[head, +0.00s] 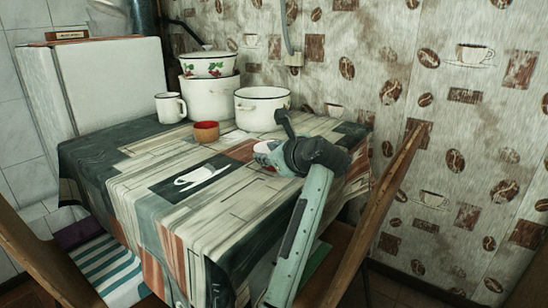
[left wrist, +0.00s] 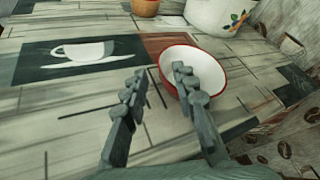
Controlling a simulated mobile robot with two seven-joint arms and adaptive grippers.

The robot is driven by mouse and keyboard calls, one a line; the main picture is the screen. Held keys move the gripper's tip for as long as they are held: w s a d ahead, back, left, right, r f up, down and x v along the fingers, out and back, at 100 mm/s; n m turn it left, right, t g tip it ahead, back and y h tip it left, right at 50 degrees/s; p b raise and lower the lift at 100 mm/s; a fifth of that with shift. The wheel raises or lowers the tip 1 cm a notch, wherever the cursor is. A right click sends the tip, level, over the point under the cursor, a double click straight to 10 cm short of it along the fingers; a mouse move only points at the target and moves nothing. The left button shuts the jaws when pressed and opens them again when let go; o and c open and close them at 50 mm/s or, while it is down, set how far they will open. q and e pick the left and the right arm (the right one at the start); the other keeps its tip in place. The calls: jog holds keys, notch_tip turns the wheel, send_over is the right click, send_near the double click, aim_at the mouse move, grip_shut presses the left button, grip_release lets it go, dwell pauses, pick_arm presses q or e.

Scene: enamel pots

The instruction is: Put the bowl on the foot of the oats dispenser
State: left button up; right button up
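A white bowl with a red rim (left wrist: 207,68) lies on the table close ahead of my left gripper (left wrist: 159,70). In the head view the bowl (head: 263,148) is partly hidden by that gripper (head: 277,136). The gripper's fingers are apart, with nothing held. In the left wrist view the right finger overlaps the bowl's inside and the left finger is outside it, across the rim. I cannot tell whether they touch the bowl. No oats dispenser can be made out in either view. My right gripper is not in view.
A small orange-red cup (head: 206,132), a white mug (head: 170,107), a white pot (head: 261,110) and stacked pots (head: 210,98) stand at the table's back. The patterned cloth (head: 150,222) is clear in front. Wooden chairs (head: 385,205) flank the table.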

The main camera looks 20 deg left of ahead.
pick_arm(q)
jog(key=x, duration=0.5)
jog(key=shift+w+a+f, duration=0.15)
jog(key=shift+w+f, duration=0.05)
jog(key=shift+f, duration=0.25)
jog(key=shift+w+a+f, duration=0.2)
jog(key=shift+w, duration=0.05)
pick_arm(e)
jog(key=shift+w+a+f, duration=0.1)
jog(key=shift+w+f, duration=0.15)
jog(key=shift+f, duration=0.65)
pick_arm(q)
grip_shut()
